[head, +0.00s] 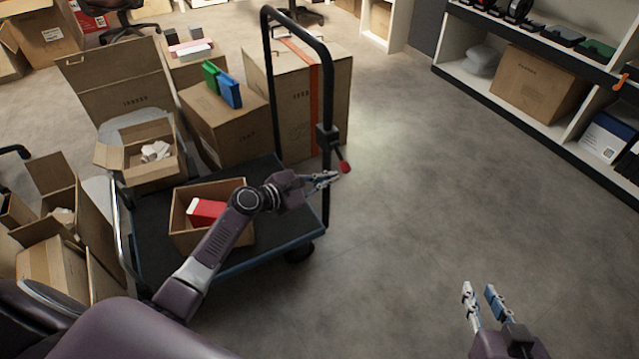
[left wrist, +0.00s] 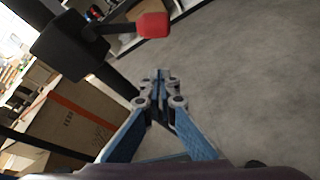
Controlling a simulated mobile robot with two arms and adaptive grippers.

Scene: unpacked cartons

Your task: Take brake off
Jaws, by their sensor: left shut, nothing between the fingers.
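The brake is a dark lever with a red knob (head: 345,167) on a black block (head: 327,137) on the cart's upright handle post. In the left wrist view the red knob (left wrist: 154,24) and its black block (left wrist: 70,45) are above and beyond my fingertips. My left gripper (head: 335,177) is shut and empty, close beside and just below the knob; whether they touch cannot be told. It also shows shut in the left wrist view (left wrist: 160,78). My right gripper (head: 480,291) is open and empty over the floor at lower right.
The cart (head: 265,260) carries an open box (head: 178,235) with a red item, under my left arm. Cartons (head: 225,125) stand behind and left of it. Shelves (head: 560,125) line the right. The floor (head: 420,200) between cart and shelves is clear.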

